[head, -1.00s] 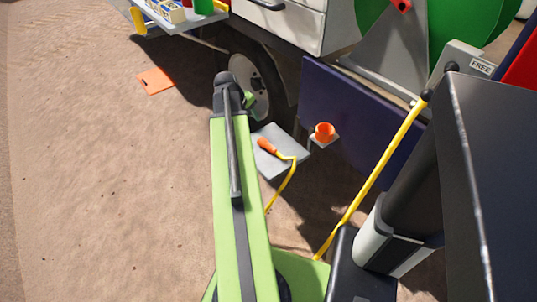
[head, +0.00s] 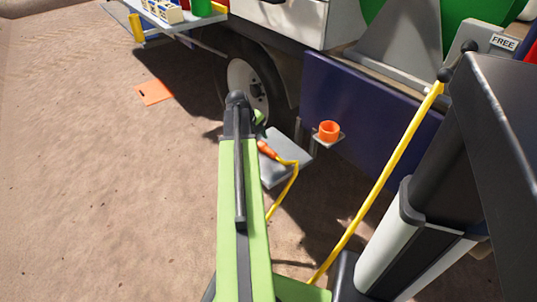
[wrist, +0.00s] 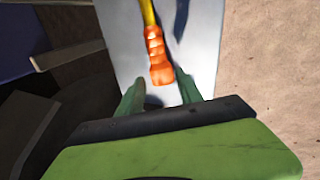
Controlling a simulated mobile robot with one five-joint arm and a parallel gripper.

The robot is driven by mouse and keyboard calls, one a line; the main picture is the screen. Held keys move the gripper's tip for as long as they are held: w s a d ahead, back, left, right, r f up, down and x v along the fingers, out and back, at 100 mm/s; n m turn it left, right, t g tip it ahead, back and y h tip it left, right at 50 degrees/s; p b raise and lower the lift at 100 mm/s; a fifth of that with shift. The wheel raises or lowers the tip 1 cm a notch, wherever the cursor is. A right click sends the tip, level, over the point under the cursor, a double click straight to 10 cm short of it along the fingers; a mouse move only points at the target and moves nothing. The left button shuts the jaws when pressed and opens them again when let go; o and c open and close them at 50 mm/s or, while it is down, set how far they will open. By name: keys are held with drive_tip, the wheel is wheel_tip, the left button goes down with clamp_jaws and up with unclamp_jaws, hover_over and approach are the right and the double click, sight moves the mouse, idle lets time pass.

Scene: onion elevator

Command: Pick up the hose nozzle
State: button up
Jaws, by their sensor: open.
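The orange hose nozzle (head: 267,150) lies on a grey plate (head: 285,172), with a yellow hose (head: 290,185) running from it. In the wrist view the nozzle (wrist: 158,58) points toward my gripper (wrist: 160,95), its hose leading away at the top. My gripper is open, with one green finger on each side below the nozzle's near end. The nozzle's tip is near the gap between the fingers. I cannot tell the height between the fingers and the nozzle. In the head view my arm hides part of the plate and most of the gripper.
An orange cup-like holder (head: 329,130) sits on a small bracket right of the plate. A vehicle wheel (head: 248,88) and a dark blue panel (head: 365,105) stand behind. An orange sheet (head: 154,92) lies on open sandy ground at left.

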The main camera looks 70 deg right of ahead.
sight(262, 145)
drive_tip(key=b+x, duration=0.4)
drive_tip(key=x, duration=0.1)
drive_tip(key=shift+w+f, duration=0.15)
drive_tip(key=shift+r, duration=0.2)
clamp_jaws()
